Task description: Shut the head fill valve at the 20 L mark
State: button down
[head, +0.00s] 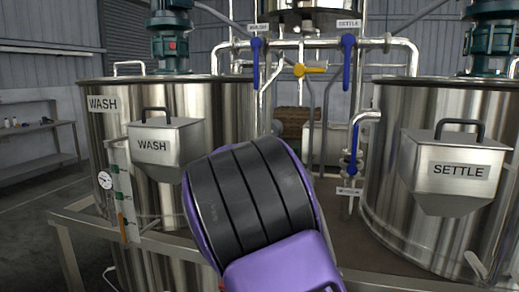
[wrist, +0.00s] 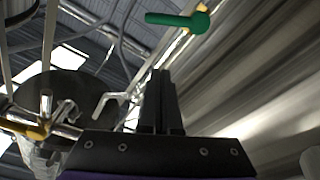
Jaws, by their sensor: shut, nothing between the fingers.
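My gripper (wrist: 160,100) is shut and empty in the wrist view, its two dark fingers together and pointing up; my purple and black arm hides it in the head view. A green lever (wrist: 178,20) lies crosswise above the fingertips, apart from them. A yellow lever (head: 310,70) lies level on the central piping in the head view; a yellow handle (wrist: 22,128) shows at the left of the wrist view. I cannot tell which lever is the head fill valve. A raised steel vessel (head: 305,18) is cut off at the top. No 20 L mark is readable.
The WASH tank (head: 230,110) stands left with a gauge strip (head: 122,190); the SETTLE tank (head: 390,130) stands right. Blue levers (head: 256,62) and (head: 348,62) hang down from the upper pipe. A lower blue valve (head: 352,163) sits beside the SETTLE tank. Pipes crowd the middle.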

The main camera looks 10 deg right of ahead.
jog(key=p+x, duration=0.1)
jog(key=x, duration=0.7)
jog(key=shift+s+d+f+b, duration=0.2)
jog(key=shift+d+f+b, duration=0.05)
jog(key=shift+f, duration=0.35)
jog(key=shift+s+d+f+b, duration=0.2)
jog(key=shift+d+f+b, duration=0.1)
jog(key=shift+f, duration=0.3)
jog(key=shift+s+d+f+b, duration=0.2)
jog(key=shift+d+f+b, duration=0.05)
jog(key=shift+f, duration=0.3)
jog(key=shift+s+d+f+m+b, duration=0.1)
jog(key=shift+d+f+m+b, duration=0.2)
jog(key=shift+m+b, duration=0.5)
jog(key=shift+s+d+f+m+h+b, duration=0.1)
jog(key=shift+d+f+m+h+b, duration=0.2)
jog(key=shift+m, duration=0.55)
jog(key=shift+s+f+m+h+b, duration=0.1)
jog(key=shift+f+m+b, duration=0.3)
jog(key=shift+m, duration=0.5)
jog(key=shift+d+f+m+h+b, duration=0.2)
jog(key=shift+f+m+b, duration=0.1)
jog(key=shift+m, duration=0.55)
jog(key=shift+r, duration=0.15)
